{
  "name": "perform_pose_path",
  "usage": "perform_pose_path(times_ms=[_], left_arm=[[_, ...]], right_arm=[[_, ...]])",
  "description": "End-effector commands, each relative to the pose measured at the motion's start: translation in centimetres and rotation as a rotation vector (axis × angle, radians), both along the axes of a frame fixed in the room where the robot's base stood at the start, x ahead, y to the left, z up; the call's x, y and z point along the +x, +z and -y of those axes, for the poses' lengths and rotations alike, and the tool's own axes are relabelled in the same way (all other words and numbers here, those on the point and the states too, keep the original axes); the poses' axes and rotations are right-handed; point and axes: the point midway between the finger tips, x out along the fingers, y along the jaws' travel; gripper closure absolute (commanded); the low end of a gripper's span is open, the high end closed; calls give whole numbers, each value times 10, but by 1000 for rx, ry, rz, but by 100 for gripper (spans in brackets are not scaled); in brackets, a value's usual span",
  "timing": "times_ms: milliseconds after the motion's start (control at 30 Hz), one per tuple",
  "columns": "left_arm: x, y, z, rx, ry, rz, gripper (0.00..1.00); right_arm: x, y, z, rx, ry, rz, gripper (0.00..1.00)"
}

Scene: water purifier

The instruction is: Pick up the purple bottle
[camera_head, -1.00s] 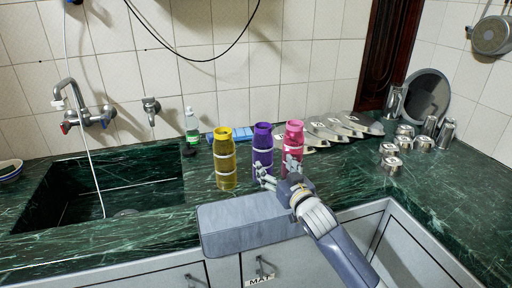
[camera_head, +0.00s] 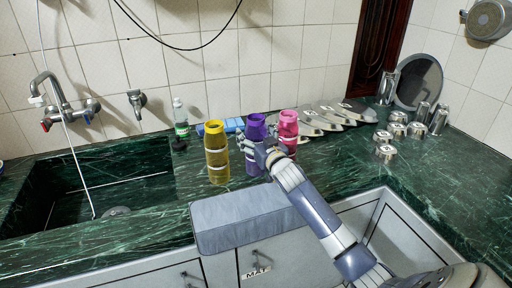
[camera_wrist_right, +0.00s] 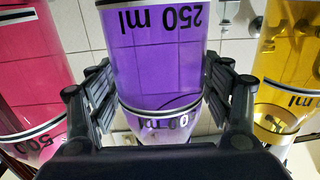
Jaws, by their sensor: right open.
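The purple bottle (camera_head: 255,130) stands upright on the green counter between a yellow bottle (camera_head: 216,153) and a pink bottle (camera_head: 288,128). My right gripper (camera_head: 257,146) is at its front, with its fingers around the bottle's middle. In the right wrist view the purple bottle (camera_wrist_right: 158,60) sits between the two open fingers (camera_wrist_right: 160,100), with the pink bottle (camera_wrist_right: 35,70) on the left and the yellow bottle (camera_wrist_right: 288,75) on the right. Contact between the fingers and the bottle cannot be made out. My left gripper is not in view.
A grey box-like block (camera_head: 245,218) lies at the counter's front edge below the bottles. A sink (camera_head: 100,190) with a tap (camera_head: 62,110) is at the left. A small clear bottle (camera_head: 180,120) stands behind. Metal cups (camera_head: 386,147) and plates (camera_head: 335,118) are at the right.

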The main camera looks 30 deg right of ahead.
Motion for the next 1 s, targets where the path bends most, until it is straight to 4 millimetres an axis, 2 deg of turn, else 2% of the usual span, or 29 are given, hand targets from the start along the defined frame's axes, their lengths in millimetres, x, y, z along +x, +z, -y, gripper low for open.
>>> perform_pose_path(times_ms=[67,167,500,533,567,700,1000], left_arm=[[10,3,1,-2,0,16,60],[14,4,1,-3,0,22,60],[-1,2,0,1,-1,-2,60],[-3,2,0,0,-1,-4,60],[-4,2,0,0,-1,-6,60],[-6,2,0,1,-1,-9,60],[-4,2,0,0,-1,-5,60]], right_arm=[[11,0,1,1,0,1,27],[21,0,3,1,0,0,27],[27,-1,4,1,1,0,27],[27,-1,4,1,1,0,30],[27,-1,4,1,1,0,36],[27,-1,4,1,1,0,68],[27,-1,4,1,1,-1,75]])
